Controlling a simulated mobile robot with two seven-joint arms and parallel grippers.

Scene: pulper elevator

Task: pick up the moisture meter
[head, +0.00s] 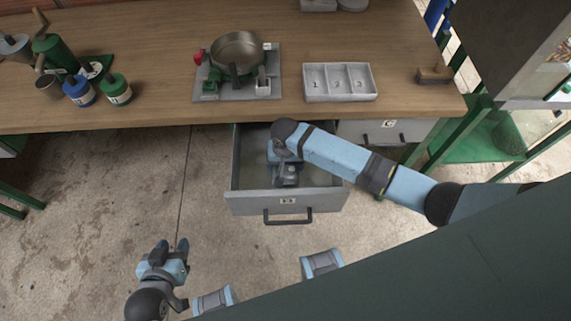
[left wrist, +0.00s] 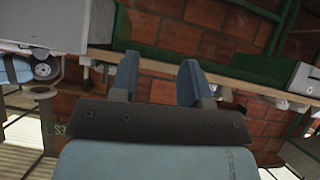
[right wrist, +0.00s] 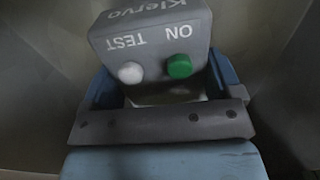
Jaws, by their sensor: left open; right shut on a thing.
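The moisture meter (right wrist: 150,30) is a grey box with a white TEST button and a green ON button, seen close up in the right wrist view. Its lettering appears upside down. My right gripper (head: 285,177) is shut on it, with a blue finger on either side. In the head view this gripper is inside an open grey drawer (head: 248,204), and the arm and hand hide most of the meter. I cannot tell whether the meter touches the drawer floor. My left gripper (head: 176,251) is open and empty, low over the concrete floor left of the drawer.
The wooden bench (head: 150,50) above the drawer carries a metal pan device (head: 237,50), a white numbered tray (head: 340,82), a brush (head: 435,74) and several bottles at left. The drawer walls surround my right gripper. A closed drawer (head: 391,135) is to the right.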

